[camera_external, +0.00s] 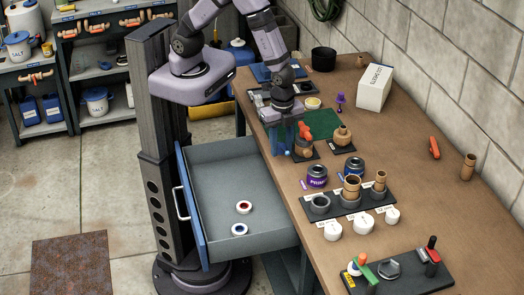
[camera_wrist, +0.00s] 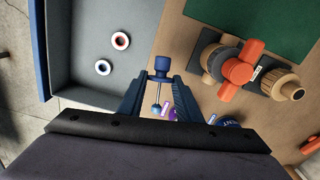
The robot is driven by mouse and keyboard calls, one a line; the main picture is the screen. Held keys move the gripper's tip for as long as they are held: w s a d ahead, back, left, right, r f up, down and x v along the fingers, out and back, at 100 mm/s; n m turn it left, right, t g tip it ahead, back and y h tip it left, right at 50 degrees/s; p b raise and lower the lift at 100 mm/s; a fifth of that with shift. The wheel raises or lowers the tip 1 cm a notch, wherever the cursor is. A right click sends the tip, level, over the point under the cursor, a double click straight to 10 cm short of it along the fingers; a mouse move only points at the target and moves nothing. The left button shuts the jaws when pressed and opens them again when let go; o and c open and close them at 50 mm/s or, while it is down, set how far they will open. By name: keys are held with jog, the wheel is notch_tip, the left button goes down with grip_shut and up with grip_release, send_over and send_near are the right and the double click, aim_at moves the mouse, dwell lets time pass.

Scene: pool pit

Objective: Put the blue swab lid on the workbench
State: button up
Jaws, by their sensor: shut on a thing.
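My gripper (camera_wrist: 160,82) is shut on the blue swab lid (camera_wrist: 161,65), which has a blue cap and a thin pale stem between the two dark blue fingers in the wrist view. In the external view my gripper (camera_external: 291,146) points down at the left edge of the brown workbench (camera_external: 405,185), beside the open drawer. The lid cannot be made out there. How far it is above the bench cannot be told.
The open grey drawer (camera_external: 215,180) holds a red-centred ring (camera_external: 243,207) and a blue-centred ring (camera_external: 239,229). An orange-handled valve (camera_wrist: 240,70) stands close to the right of my gripper. Purple (camera_external: 317,176) and blue jars (camera_external: 354,167) stand nearer the camera. Bare bench lies at right.

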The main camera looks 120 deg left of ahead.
jog(key=shift+w+a+r+n+b, duration=0.3)
jog(key=shift+r+n, duration=0.55)
jog(key=shift+n, duration=0.35)
jog(key=shift+w+a+r+n+b, duration=0.25)
jog(key=shift+r+n, duration=0.6)
jog(key=shift+n, duration=0.35)
jog(key=shift+w+a+r+n+b, duration=0.3)
jog(key=shift+r+n, duration=0.55)
jog(key=shift+n, duration=0.35)
